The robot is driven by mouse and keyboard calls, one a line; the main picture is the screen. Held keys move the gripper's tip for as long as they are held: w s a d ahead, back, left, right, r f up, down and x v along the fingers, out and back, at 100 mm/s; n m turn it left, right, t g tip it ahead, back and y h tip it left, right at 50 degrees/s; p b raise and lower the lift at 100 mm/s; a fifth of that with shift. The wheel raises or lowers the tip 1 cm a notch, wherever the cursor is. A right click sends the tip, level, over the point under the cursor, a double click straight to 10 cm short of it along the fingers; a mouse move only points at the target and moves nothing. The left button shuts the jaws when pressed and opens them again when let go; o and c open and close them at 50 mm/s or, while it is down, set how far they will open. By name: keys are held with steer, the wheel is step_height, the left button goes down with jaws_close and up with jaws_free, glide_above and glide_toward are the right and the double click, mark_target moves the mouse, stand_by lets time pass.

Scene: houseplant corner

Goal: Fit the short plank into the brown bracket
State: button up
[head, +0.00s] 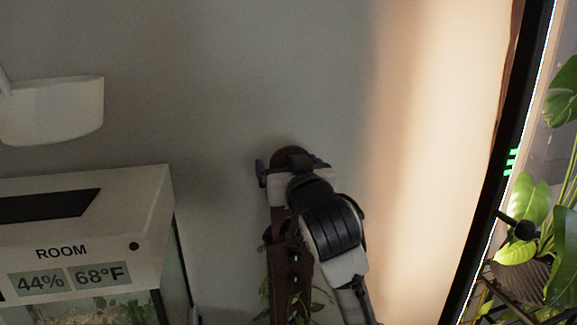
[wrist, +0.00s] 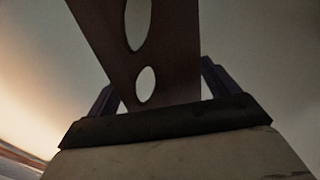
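My gripper (head: 291,167) is at the middle of the head view, in front of the grey wall. Its two dark fingers stand apart, with something dark reddish-brown between and behind them. Below it, a brown upright strip with small holes (head: 290,285) runs down to the lower edge. In the wrist view, a brown plate with oval holes (wrist: 175,50) fills the space between the fingers; the fingers show on either side of it. I cannot tell whether the fingers press on it, nor whether it is the bracket or the short plank. No other plank can be made out.
A white box with a display reading ROOM (head: 140,220) stands at the lower left, on or above a glass tank. A white lamp-like shade (head: 55,112) hangs above it. A curved black frame (head: 505,165) and green plants (head: 560,235) are at the right. The wall above is bare.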

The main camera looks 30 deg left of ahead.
steer(key=shift+o, duration=0.7)
steer(key=b+v, duration=0.4)
steer(key=v, duration=0.9)
steer(key=shift+s+d+b, duration=0.25)
steer(key=shift+d+b, duration=0.05)
steer(key=shift+b, duration=0.05)
